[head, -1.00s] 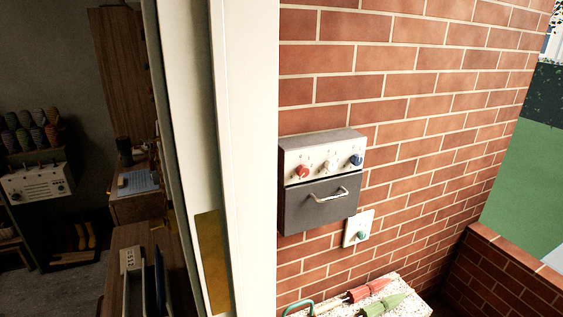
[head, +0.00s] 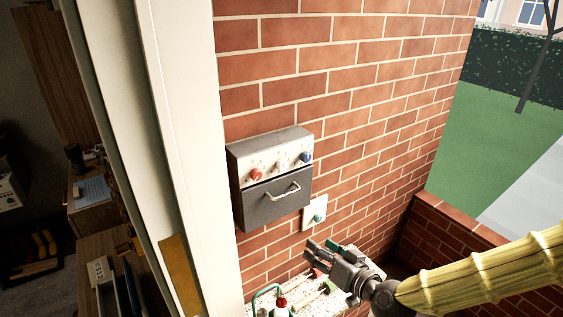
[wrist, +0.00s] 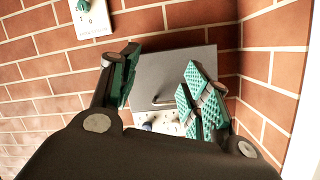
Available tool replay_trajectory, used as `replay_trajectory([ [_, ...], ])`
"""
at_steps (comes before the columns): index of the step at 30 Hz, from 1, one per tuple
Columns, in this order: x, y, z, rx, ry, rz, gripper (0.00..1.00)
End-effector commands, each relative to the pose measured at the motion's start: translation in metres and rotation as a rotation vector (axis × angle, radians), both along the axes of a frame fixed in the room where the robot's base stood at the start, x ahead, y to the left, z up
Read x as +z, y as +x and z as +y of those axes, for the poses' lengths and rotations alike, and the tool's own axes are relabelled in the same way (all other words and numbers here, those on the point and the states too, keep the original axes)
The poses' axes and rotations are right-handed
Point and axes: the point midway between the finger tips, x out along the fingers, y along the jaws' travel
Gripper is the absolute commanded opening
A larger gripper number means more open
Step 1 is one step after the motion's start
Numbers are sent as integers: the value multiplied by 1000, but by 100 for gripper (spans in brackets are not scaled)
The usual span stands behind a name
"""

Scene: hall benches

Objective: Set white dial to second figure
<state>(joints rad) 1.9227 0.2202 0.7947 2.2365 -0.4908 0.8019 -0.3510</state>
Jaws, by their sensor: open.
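The white dial (head: 280,167) sits on the pale upper panel of a grey wall box (head: 275,205), between a red dial (head: 256,174) and a blue dial (head: 305,157). Its pointer and figures are too small to read. My gripper (head: 322,248) is open and empty, below and right of the box, apart from it. In the wrist view, which is upside down, my gripper (wrist: 160,75) has its green pads spread in front of the box (wrist: 165,70). The blue dial (wrist: 147,127) shows low there; the fingers and wrist partly hide the dial panel.
A bar handle (head: 283,192) juts from the box front. A white plate with a green dial (head: 318,217) is on the brick wall below right. A speckled ledge with several items stands below. A white door frame (head: 180,130) rises at left.

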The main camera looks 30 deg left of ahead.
Motion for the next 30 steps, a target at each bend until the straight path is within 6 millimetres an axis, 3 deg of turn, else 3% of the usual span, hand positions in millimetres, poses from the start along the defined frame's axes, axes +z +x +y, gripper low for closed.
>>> replay_trajectory([
  [1, 43, 7, 14, 15, 47, -61, 47],
  [3, 85, 11, 29, 33, 98, -134, 47],
  [6, 130, 16, 42, 48, 153, -213, 47],
  [9, 156, 17, 49, 57, 185, -259, 47],
  [12, 167, 17, 54, 62, 198, -277, 47],
  [17, 169, 22, 68, 63, 198, -279, 47],
  [30, 170, 49, 131, 61, 198, -278, 47],
])
